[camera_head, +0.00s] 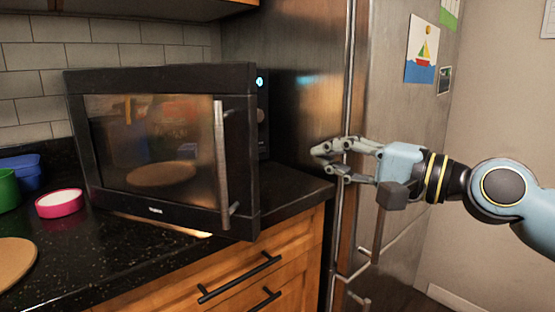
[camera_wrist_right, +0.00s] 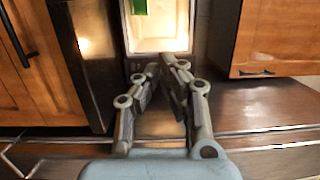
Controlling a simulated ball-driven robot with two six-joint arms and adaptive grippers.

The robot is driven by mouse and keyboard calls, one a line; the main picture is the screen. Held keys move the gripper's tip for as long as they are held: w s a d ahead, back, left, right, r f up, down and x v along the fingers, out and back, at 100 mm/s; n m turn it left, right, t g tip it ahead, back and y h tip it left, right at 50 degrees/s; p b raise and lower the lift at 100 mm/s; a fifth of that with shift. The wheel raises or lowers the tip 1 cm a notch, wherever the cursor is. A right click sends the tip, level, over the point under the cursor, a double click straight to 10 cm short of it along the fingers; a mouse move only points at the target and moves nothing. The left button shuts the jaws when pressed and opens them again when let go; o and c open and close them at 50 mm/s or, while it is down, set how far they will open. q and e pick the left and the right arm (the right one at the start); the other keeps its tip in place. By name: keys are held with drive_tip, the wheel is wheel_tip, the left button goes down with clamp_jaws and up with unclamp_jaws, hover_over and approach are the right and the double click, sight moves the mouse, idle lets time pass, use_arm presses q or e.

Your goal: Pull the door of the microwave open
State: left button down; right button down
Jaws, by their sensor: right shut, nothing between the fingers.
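The black microwave (camera_head: 262,120) stands on the counter with its blue-lit control panel partly behind the door. Its door (camera_head: 160,75) is ajar and angled out past the body, and warm light shows below it. The vertical metal handle (camera_head: 221,165) is on the door's right edge. My right gripper (camera_head: 318,157) is shut and empty, in front of the fridge, to the right of the handle and apart from it. In the right wrist view my right gripper (camera_wrist_right: 163,66) has its fingertips close together, below a lit opening (camera_wrist_right: 165,30). My left gripper is out of view.
A steel fridge (camera_head: 400,150) stands right of the counter. A pink bowl (camera_head: 60,204), a green cup (camera_head: 8,190), a blue container (camera_head: 24,170) and a round board (camera_head: 14,262) are at left on the black counter (camera_head: 110,255). Wooden drawers (camera_head: 290,260) with dark handles are below.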

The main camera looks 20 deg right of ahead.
drive_tip(key=f+x, duration=0.1)
drive_tip(key=x, duration=0.9)
drive_tip(key=s+a, duration=0.2)
drive_tip(key=s, duration=0.1)
drive_tip(key=shift+s+a+f+p, duration=0.15)
drive_tip(key=shift+s+a+p, duration=0.15)
drive_tip(key=shift+a, duration=0.05)
